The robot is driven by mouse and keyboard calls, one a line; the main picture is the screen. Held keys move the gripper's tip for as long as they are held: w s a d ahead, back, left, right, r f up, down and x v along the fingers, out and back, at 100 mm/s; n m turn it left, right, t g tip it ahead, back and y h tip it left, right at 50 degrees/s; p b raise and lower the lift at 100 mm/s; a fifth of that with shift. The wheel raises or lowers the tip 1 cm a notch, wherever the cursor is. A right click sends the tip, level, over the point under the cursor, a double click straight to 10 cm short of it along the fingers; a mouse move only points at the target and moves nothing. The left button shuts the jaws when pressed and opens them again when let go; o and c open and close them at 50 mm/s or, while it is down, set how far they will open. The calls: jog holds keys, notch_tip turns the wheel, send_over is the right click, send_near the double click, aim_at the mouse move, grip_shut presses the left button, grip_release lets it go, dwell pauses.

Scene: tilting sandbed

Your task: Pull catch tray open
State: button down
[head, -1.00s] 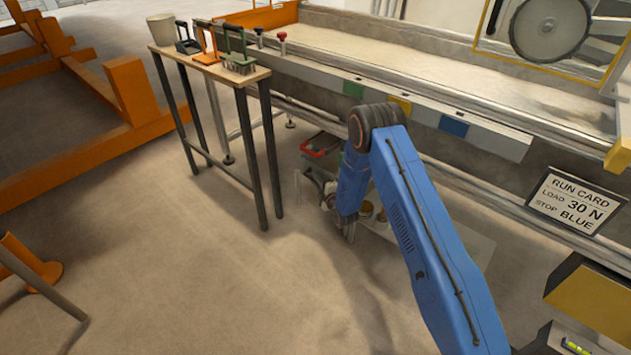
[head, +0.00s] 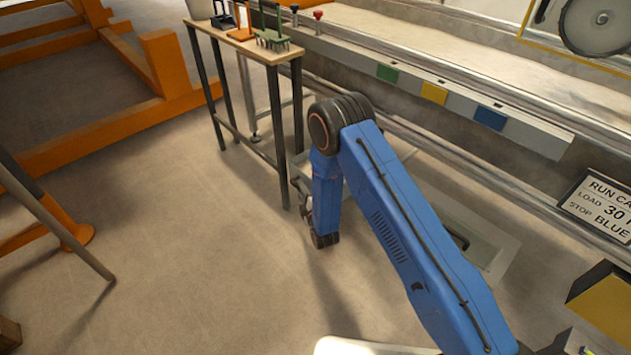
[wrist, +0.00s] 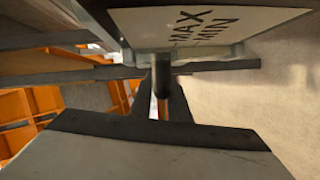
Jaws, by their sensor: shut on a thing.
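The catch tray (head: 490,262) is a low, pale grey tray under the sandbed, partly hidden behind my blue arm. My gripper (head: 322,238) is low near the floor at the tray's left end, mostly hidden by my arm in the head view. In the wrist view my gripper (wrist: 163,105) is shut on a dark bar (wrist: 162,82), which looks like the tray's handle. A pale plate marked MAX and MIN (wrist: 205,28) is close above it. The exact grip is hard to make out.
A narrow tool table (head: 240,42) with dark legs stands left of my gripper. The sandbed (head: 450,45) runs along the right, with green, yellow and blue patches on its edge. An orange frame (head: 165,65) and grey post (head: 60,225) stand left. Floor between is clear.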

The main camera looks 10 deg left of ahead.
jog(key=shift+s+a+f, duration=0.1)
jog(key=shift+s+a, duration=0.7)
jog(key=shift+s, duration=0.25)
jog(key=shift+s+a, duration=0.75)
jog(key=shift+s, duration=0.3)
jog(key=c, duration=1.7)
grip_release()
jog(key=shift+s, duration=0.1)
jog(key=v, duration=1.7)
jog(key=shift+s+d, duration=0.1)
